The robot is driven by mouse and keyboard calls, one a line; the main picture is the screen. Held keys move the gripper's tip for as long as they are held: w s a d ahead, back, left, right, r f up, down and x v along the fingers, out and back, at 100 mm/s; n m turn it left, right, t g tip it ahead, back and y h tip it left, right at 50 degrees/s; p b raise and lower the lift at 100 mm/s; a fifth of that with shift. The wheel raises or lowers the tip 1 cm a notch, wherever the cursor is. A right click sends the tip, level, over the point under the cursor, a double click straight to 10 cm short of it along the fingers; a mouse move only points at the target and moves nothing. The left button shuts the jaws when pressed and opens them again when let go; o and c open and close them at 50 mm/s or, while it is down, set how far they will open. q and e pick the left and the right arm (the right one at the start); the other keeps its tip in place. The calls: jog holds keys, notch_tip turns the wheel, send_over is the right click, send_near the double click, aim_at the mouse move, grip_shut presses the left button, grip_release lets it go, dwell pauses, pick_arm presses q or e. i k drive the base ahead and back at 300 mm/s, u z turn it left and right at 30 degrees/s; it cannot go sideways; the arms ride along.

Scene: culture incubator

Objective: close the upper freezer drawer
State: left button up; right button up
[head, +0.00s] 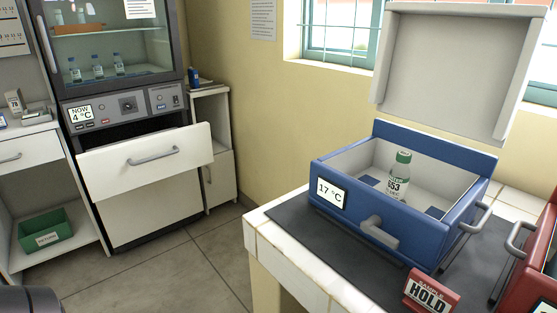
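The upper freezer drawer (146,163) is the white front with a grey bar handle (152,157) in the left half of the head view. It is pulled out from the tall grey cabinet (118,104), with a dark gap above it. The lower white drawer front (150,210) sits further back beneath it and looks shut. The inside of the upper drawer is hidden from here. Neither of my grippers shows in the view.
A tiled counter (262,236) at right holds an open blue box (403,240) with a bottle (399,178) inside, its lid (447,75) raised. A red HOLD sign (431,291) stands in front. A green bin (46,231) is at left. Grey floor (195,265) is clear before the drawers.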

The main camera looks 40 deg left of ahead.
aim_at(113, 169)
jog(key=u, duration=2.6)
jog(key=k, duration=0.85)
jog(key=z, duration=0.4)
jog(key=i, duration=0.8)
jog(key=u, duration=0.1)
jog(key=k, duration=0.5)
jog(key=u, duration=0.5)
jog(key=i, duration=2.7)
jog(key=z, duration=1.95)
